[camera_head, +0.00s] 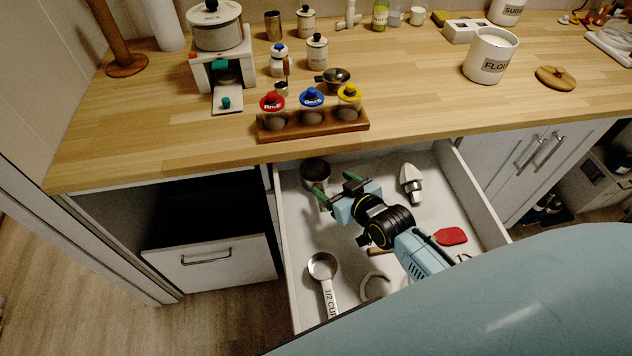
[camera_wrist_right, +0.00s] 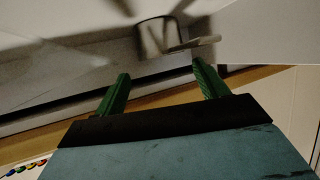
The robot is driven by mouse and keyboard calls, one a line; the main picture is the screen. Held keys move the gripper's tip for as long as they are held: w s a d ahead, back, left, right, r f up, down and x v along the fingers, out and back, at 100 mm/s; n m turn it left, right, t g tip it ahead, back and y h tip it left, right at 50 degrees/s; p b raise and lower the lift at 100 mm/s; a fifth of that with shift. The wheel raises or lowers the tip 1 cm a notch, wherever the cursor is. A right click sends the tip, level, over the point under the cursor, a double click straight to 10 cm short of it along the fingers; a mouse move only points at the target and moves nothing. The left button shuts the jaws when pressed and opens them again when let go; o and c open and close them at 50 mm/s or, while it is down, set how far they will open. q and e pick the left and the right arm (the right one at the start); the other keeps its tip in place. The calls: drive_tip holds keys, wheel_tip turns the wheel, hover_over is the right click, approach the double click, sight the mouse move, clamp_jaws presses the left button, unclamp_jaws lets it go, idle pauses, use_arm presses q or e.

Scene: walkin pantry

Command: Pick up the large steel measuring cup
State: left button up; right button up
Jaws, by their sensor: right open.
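A large round steel measuring cup (camera_head: 315,168) lies in the open drawer (camera_head: 289,235), close to its back-left corner. My right gripper (camera_head: 336,186) is over the drawer, open and empty, with its green fingers close to this cup. One finger partly covers the cup's handle side. In the right wrist view the steel cup (camera_wrist_right: 152,38) is just beyond the open fingertips (camera_wrist_right: 160,70), with its handle pointing right; it is not between them. A smaller steel cup marked 1/2 CUP (camera_head: 322,266) lies nearer the drawer's front left. My left gripper is not in view.
The drawer also holds a grey-white tool (camera_head: 411,183), a red-headed utensil (camera_head: 450,237) and a pale curved item (camera_head: 376,286). The wooden counter (camera_head: 420,110) overhangs behind, with a spice rack (camera_head: 313,125) near its edge. A lower drawer (camera_head: 215,262) stands open at left.

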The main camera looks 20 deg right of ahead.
sight(322, 176)
drive_tip(key=shift+w+a+f, duration=0.1)
drive_tip(key=shift+w+f, duration=0.15)
drive_tip(key=shift+w, duration=0.35)
drive_tip(key=b+x, duration=0.1)
drive_tip(key=x, duration=0.4)
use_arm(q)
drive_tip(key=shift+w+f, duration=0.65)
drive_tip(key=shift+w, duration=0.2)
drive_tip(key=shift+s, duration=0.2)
use_arm(e)
drive_tip(key=c, duration=0.7)
drive_tip(key=shift+o, duration=0.2)
